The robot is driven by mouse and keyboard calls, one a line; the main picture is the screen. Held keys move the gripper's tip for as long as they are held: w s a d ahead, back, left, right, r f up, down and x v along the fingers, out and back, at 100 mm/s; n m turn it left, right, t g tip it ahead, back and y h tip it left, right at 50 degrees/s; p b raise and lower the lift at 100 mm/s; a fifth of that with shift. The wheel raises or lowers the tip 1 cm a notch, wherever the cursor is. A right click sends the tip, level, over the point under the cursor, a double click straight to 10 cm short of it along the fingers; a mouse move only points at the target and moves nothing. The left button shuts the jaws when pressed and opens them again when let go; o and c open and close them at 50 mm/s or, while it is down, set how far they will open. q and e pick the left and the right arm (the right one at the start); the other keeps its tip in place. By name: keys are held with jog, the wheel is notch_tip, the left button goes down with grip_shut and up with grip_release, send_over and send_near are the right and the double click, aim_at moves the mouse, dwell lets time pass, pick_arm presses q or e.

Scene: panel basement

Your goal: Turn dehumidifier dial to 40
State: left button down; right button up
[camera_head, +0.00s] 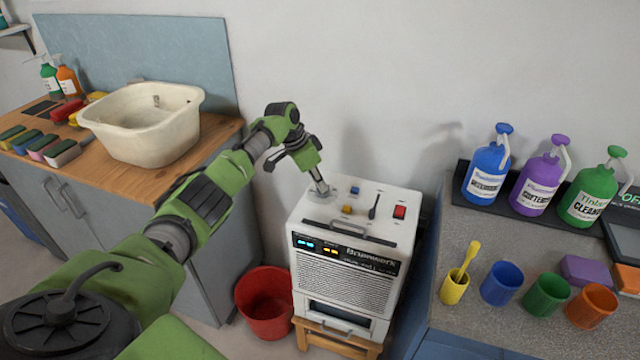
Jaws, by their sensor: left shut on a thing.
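The white dehumidifier (346,266) stands on a small wooden stool in the middle of the view. Its top carries a blue button (355,190), a yellow button (347,209), a black lever (374,206) and a red switch (399,212). My left gripper (321,189) reaches down to the left part of the top and is shut on the dial there. The gripper hides most of the dial, and its setting cannot be read. The front display (317,246) is lit blue and yellow; its digits are too small to read. My right gripper is not in view.
A red bucket (265,303) stands on the floor left of the dehumidifier. A wooden counter with a cream basin (143,124) is at the left.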

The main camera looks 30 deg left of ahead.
pick_arm(q)
jog(key=c, duration=2.2)
grip_release()
jog(key=shift+r, duration=0.1)
jog(key=v, duration=1.1)
jog(key=shift+s+a+r, duration=0.1)
jog(key=shift+s+r, duration=0.05)
jog(key=shift+r, duration=0.2)
